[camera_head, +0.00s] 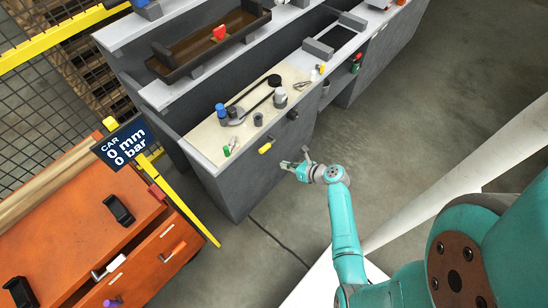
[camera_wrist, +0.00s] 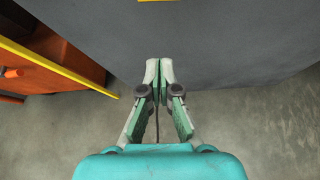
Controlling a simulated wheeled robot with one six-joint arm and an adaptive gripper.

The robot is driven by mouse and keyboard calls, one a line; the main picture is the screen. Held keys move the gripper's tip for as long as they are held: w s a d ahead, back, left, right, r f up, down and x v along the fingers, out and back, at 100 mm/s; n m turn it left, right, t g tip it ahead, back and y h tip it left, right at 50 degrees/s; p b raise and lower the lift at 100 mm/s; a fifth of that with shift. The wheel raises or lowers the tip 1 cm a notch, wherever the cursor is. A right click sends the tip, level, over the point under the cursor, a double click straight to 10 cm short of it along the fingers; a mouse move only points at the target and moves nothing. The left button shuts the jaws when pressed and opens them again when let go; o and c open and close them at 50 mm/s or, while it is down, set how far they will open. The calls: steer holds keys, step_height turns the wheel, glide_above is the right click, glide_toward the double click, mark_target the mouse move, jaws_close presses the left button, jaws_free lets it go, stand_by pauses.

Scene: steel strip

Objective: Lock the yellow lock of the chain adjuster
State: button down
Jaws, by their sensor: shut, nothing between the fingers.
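A yellow handle-like piece (camera_head: 267,146) sits on the front face of the grey workbench; I take it for the yellow lock, though it is too small to tell its position. A belt or chain loop with a black wheel (camera_head: 273,81) lies on the bench top. My gripper (camera_head: 289,164) is in front of the bench, below and right of the yellow piece, apart from it. In the wrist view my gripper (camera_wrist: 158,68) is shut and empty, facing the grey bench front.
The bench top (camera_head: 207,142) holds a blue-topped part (camera_head: 221,110), a dark cup (camera_head: 258,119) and a green item (camera_head: 227,151). An orange drawer cabinet (camera_head: 75,225) and a yellow-framed fence (camera_head: 62,36) stand at left. The floor to the right is partly open.

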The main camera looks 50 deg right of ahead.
mark_target(266, 149)
steer(key=w, duration=0.9)
steer(key=shift+a+f, duration=0.2)
steer(key=shift+f, duration=0.25)
steer(key=shift+r+m+y, duration=0.3)
steer(key=shift+y, duration=0.1)
stand_by(0.4)
steer(key=shift+w+d+r+m+y, duration=0.1)
steer(key=shift+d+r+m+y, duration=0.05)
steer(key=shift+r+m+y, duration=0.4)
steer(key=shift+d+r+m+y, duration=0.15)
steer(key=shift+r+m+y, duration=0.3)
steer(key=shift+r, duration=0.1)
steer(key=d+r+m+t+y, duration=0.1)
steer(key=r+m+y, duration=0.1)
steer(key=m, duration=0.1)
steer(key=shift+d+r+y, duration=0.1)
steer(key=shift+d+y, duration=0.1)
steer(key=shift+y, duration=0.1)
steer(key=shift+d+r, duration=0.6)
steer(key=shift+d, duration=0.15)
steer(key=shift+d+r, duration=0.3)
steer(key=shift+d, duration=0.55)
